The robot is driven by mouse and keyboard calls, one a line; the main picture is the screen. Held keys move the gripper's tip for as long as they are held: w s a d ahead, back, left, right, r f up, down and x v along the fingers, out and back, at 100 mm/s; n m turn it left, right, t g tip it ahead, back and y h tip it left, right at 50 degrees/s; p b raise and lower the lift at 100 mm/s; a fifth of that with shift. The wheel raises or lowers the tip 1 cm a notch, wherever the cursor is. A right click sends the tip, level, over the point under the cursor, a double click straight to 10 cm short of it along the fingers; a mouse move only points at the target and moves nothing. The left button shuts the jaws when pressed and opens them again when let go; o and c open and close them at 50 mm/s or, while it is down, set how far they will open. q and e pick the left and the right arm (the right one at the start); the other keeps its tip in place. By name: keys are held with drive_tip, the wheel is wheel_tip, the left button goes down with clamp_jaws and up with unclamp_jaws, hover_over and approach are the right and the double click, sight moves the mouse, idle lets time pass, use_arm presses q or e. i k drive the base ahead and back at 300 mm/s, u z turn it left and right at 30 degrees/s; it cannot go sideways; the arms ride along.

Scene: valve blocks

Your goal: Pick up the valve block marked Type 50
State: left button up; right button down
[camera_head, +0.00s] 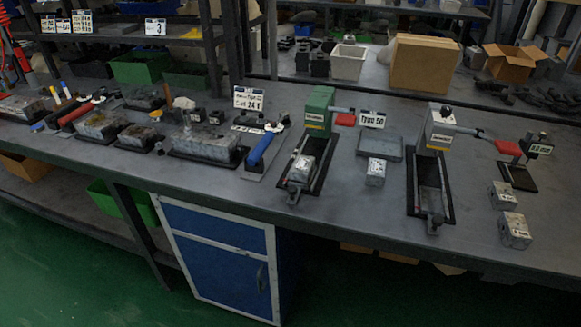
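A small sign reading "Type 50" (372,119) stands on the grey workbench, behind a shallow grey tray (380,147). A small silver valve block (376,172) sits on the bench just in front of that tray. Another silver block (301,170) sits in the black base of the green fixture to the left. Markings on the blocks are too small to read. Neither of my grippers is in view.
The green fixture (319,111) and a white fixture (439,127) have red-handled levers reaching right. Larger metal parts and tools (205,143) crowd the bench's left. A cardboard box (424,63) stands behind. Bench around the front block is clear; a blue cabinet (220,250) is below.

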sight(303, 169)
drive_tip(key=i, duration=0.3)
drive_tip(key=k, duration=0.2)
drive_tip(key=z, duration=1.1)
drive_tip(key=i, duration=0.45)
drive_tip(key=u, duration=1.6)
